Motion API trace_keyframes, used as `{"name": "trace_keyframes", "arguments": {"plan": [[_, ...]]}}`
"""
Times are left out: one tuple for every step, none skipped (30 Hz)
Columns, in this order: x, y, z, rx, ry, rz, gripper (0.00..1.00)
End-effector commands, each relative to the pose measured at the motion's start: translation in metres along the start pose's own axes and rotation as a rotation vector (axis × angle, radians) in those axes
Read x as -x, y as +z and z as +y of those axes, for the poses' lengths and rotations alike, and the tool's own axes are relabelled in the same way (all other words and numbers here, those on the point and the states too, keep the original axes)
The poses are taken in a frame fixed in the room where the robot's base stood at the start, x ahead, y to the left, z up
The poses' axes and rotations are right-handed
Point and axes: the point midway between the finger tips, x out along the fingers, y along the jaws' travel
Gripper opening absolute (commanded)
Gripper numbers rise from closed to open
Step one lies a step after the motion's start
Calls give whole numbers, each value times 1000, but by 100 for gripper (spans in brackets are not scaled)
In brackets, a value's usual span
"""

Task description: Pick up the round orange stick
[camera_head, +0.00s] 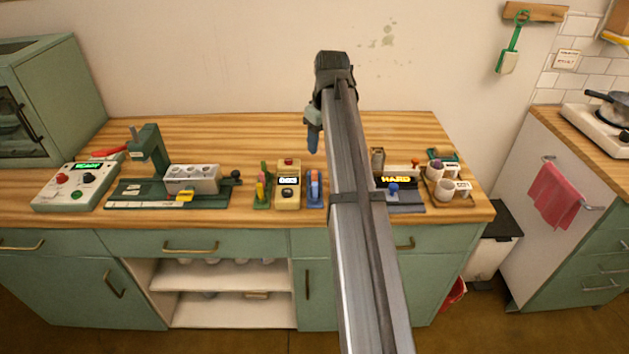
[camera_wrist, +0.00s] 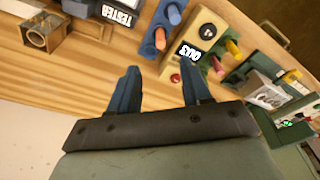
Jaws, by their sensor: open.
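A blue holder (camera_wrist: 152,50) in the wrist view bears an orange stick (camera_wrist: 160,38) and a blue stick (camera_wrist: 174,14). I cannot tell for sure which orange piece is the round stick. My gripper (camera_wrist: 160,85) is open, with nothing between its blue fingers, and the blue holder lies beyond the fingertips. In the head view my gripper (camera_head: 313,142) is above the wooden counter, behind the blue holder (camera_head: 315,198); the arm covers part of the counter to its right.
A beige device (camera_head: 288,197) with a lit display stands left of the blue holder. A green holder (camera_head: 262,199) with coloured sticks is beside it. Further left are a green press (camera_head: 149,150) and a control box (camera_head: 75,187). The back of the wooden counter (camera_head: 240,130) is clear.

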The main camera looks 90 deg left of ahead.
Motion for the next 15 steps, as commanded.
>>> {"name": "trace_keyframes", "arguments": {"plan": [[-6, 1, 0, 0, -1, -1, 48], [-10, 1, 0, -1, -1, -1, 48], [-15, 1, 0, -1, -1, -2, 48], [-19, 1, 0, -1, -1, -2, 48], [-23, 2, 0, -1, -1, -2, 48], [-30, 2, 0, -1, -1, -2, 48], [-35, 1, 0, -2, -1, -2, 48], [-41, 1, 0, -2, -1, -2, 48], [-48, 2, 0, -2, -1, -2, 48], [-53, 2, 0, -2, -1, -2, 48], [-58, 1, 0, -2, -1, -2, 48], [-64, 1, 0, -2, -1, -2, 48], [-69, 1, 0, -2, -1, -2, 48], [-72, 1, 0, -2, -1, -2, 48], [-76, 1, 0, -2, -1, -1, 48]]}}
